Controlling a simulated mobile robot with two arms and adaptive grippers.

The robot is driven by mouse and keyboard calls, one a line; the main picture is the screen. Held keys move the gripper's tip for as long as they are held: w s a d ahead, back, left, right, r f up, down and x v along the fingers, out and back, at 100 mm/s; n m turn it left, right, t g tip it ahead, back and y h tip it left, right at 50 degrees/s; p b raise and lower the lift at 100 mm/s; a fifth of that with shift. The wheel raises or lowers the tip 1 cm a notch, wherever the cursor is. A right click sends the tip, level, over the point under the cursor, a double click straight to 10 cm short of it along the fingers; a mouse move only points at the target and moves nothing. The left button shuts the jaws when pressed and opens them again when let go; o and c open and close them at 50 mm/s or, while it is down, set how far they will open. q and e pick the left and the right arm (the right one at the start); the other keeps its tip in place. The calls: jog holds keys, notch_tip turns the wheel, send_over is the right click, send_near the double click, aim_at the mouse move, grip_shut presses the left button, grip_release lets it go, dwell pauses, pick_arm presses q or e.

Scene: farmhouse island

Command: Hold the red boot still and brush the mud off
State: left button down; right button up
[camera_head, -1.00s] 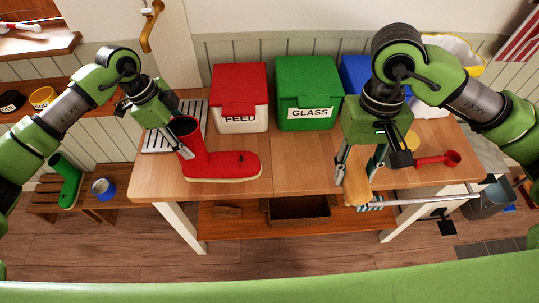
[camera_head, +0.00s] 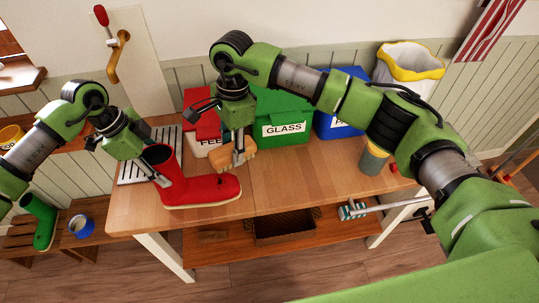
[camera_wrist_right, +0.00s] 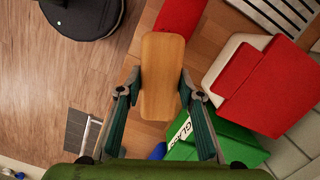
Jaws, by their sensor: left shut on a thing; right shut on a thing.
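The red boot (camera_head: 200,190) stands upright on the wooden table, its toe pointing right. My left gripper (camera_head: 161,178) is shut on the boot's shaft from the left. A small dark spot shows on top of the foot; the mud is hard to make out. My right gripper (camera_head: 238,160) is shut on the wooden brush (camera_head: 246,153) and holds it above and behind the toe, apart from the boot. The right wrist view shows the brush (camera_wrist_right: 161,75) between the two fingers, with part of the boot (camera_wrist_right: 180,16) beyond it. The bristles are hidden there.
The FEED bin (camera_head: 206,145) and green GLASS bin (camera_head: 285,130) stand close behind the brush; a blue bin (camera_head: 335,122) is further right. A grey-and-yellow cylinder (camera_head: 372,160) stands at the table's right. The tabletop (camera_head: 300,180) right of the boot is clear.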

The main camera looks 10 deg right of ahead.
jog(key=w+a+f+m, duration=0.2)
jog(key=w+a+m, duration=0.2)
jog(key=a, duration=0.1)
jog(key=shift+t, duration=0.3)
jog(key=shift+s+a+f, duration=0.1)
jog(key=shift+s+f, duration=0.05)
jog(key=shift+f, duration=1.6)
jog(key=shift+s+a+f, duration=0.1)
jog(key=shift+f, duration=1.65)
jog(key=shift+s+f, duration=0.2)
jog(key=shift+f, duration=0.1)
jog(key=shift+c, duration=0.4)
jog(key=shift+s, duration=3.1)
jog(key=shift+w+r, duration=0.15)
jog(key=shift+w, duration=3.25)
notch_tip(320, 180, up, 8)
